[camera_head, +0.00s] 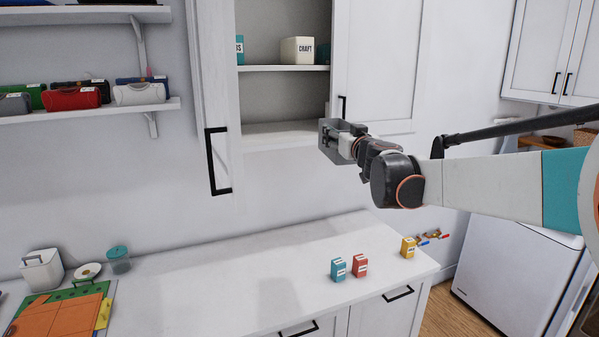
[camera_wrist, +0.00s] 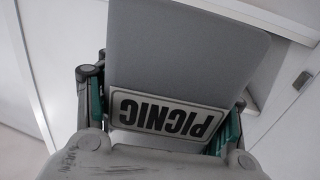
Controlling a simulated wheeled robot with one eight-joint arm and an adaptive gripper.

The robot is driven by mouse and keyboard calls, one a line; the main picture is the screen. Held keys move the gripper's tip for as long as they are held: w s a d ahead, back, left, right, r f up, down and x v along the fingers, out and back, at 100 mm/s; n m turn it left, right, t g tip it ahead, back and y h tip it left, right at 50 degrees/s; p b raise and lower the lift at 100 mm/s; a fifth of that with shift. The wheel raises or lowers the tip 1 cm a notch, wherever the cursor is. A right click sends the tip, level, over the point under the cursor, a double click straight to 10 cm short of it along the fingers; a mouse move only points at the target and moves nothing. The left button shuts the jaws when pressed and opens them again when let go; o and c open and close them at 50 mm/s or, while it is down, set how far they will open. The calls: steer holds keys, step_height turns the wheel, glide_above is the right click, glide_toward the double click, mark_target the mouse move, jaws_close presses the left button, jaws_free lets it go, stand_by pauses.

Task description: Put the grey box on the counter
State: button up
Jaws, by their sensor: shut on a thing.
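My gripper (camera_head: 346,145) is shut on the grey box (camera_head: 328,133), which is held in the air in front of the open wall cabinet, well above the counter (camera_head: 215,285). In the wrist view the grey box (camera_wrist: 185,50) fills the space between the two fingers. Its white label reads "PICNIC" and appears upside down there. The counter is a white worktop below, and the box is clear of it. The gripper's fingers partly hide the box in the head view.
A teal box (camera_head: 338,269), a red box (camera_head: 360,265) and a yellow box (camera_head: 408,247) stand on the counter's right part. A cream box (camera_head: 297,50) sits inside the cabinet. The open cabinet door (camera_head: 213,100) juts out at left. The counter's middle is bare.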

steer(key=s+d+f+h+b, duration=0.1)
steer(key=f+b, duration=0.3)
steer(key=f, duration=0.8)
steer(key=s+d+f+m+h+b, duration=0.1)
steer(key=s+d+f+b, duration=0.1)
steer(key=f, duration=1)
steer(key=shift+s+d+f+b, duration=0.2)
steer(key=shift+d+f+b, duration=0.15)
steer(key=shift+d+b, duration=0.5)
steer(key=shift+m+h, duration=0.7)
steer(key=shift+h, duration=0.2)
steer(key=s+d+f+b, duration=0.1)
steer(key=s+f+b, duration=0.1)
steer(key=f, duration=0.4)
steer(key=s+d+f+b, duration=0.1)
steer(key=s+f+b, duration=0.1)
steer(key=f, duration=0.4)
steer(key=s+d+f+b, duration=0.1)
steer(key=s+f+b, duration=0.2)
steer(key=f, duration=0.3)
steer(key=shift+s+d, duration=0.35)
steer(key=shift+s, duration=0.25)
